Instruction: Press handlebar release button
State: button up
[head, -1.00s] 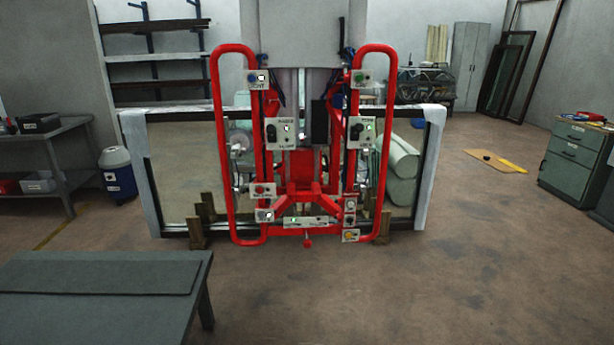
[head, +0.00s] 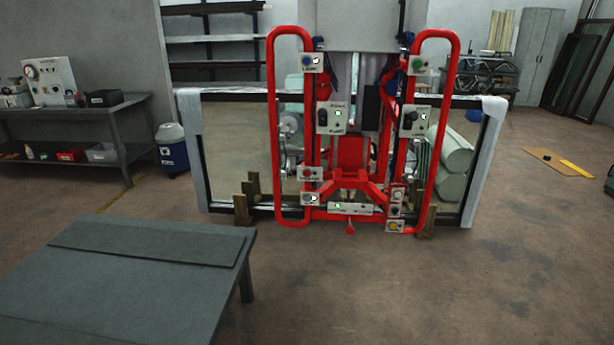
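The red frame manipulator (head: 350,215) stands upright in the head view, in front of a large framed glass panel (head: 235,150). It has two tall looped red handlebars, a left one (head: 273,130) and a right one (head: 453,95). Small labelled plates carry a blue button (head: 306,62) at upper left, a green button (head: 417,64) at upper right, a red button (head: 309,173) at lower left and a yellow button (head: 394,227) at lower right. The labels are too small to read, so I cannot tell which is the handlebar release button. My gripper is not in view.
A grey low table (head: 140,255) fills the lower left. Wooden blocks (head: 242,210) sit at the panel's foot.

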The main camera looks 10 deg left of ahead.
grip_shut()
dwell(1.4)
